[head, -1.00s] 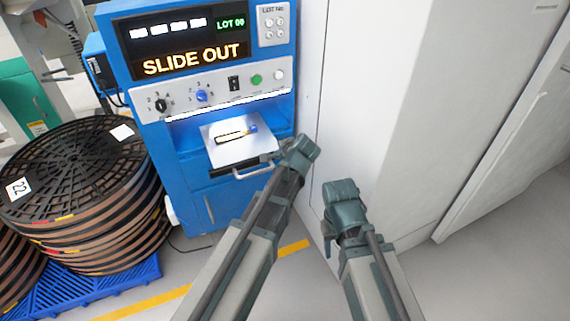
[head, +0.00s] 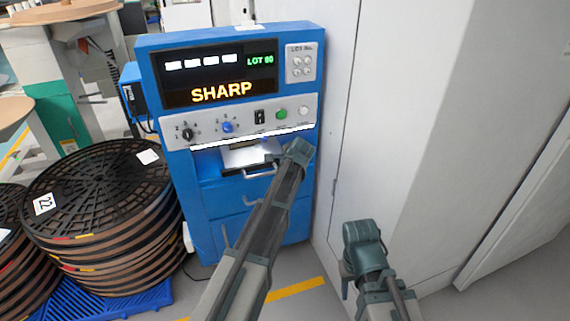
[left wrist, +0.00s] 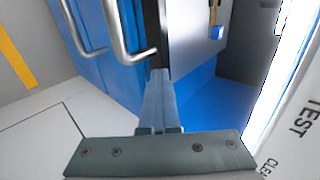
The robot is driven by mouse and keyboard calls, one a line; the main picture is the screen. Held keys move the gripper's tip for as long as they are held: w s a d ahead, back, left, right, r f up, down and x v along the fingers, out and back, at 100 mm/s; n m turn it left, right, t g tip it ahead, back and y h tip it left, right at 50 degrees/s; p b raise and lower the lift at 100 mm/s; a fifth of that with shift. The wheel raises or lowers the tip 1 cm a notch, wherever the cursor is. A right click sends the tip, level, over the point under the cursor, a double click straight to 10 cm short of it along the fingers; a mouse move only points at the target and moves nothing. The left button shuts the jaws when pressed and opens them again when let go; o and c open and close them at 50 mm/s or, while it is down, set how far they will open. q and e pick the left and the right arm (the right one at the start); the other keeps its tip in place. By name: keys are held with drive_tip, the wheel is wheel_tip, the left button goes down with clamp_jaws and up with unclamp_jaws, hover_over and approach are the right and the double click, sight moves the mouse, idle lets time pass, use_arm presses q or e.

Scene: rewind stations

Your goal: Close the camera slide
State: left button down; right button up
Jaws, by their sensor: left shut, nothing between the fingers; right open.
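The camera slide (head: 246,157) is a pale plate with a bar handle (head: 259,173), low in the front of the blue machine (head: 190,215). Most of it is inside the opening, with a short front part showing. The left wrist view shows the slide plate (left wrist: 188,45) and its handle (left wrist: 132,50) close up. My left gripper (left wrist: 158,98) is shut and empty, its fingertips at the slide's front edge beside the handle; exact contact is unclear. In the head view its arm hides the slide's right side. My right gripper (head: 362,243) is low right, away from the slide; its fingers are mostly hidden.
The machine's display (head: 221,91) reads "SHARP" and "LOT 60". A knob and button panel (head: 240,128) is above the slide. A white cabinet (head: 400,130) stands close on the right. Stacked reels (head: 105,215) on a blue pallet (head: 130,300) stand left.

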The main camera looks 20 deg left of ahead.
use_arm(q)
drive_tip(key=shift+w+a, duration=0.1)
drive_tip(key=shift+a, duration=0.05)
drive_tip(key=s+d+f+p+v, duration=0.1)
drive_tip(key=f+p+v, duration=0.1)
drive_tip(key=p+v, duration=0.5)
drive_tip(key=shift+f+v, duration=0.2)
drive_tip(key=shift+v, duration=3.05)
use_arm(e)
wheel_tip(320, 180, up, 7)
drive_tip(key=d, duration=0.1)
drive_tip(key=shift+s, duration=0.15)
use_arm(q)
drive_tip(key=shift+s+d, duration=0.1)
drive_tip(key=shift+s, duration=0.1)
use_arm(e)
drive_tip(key=shift+f, duration=0.1)
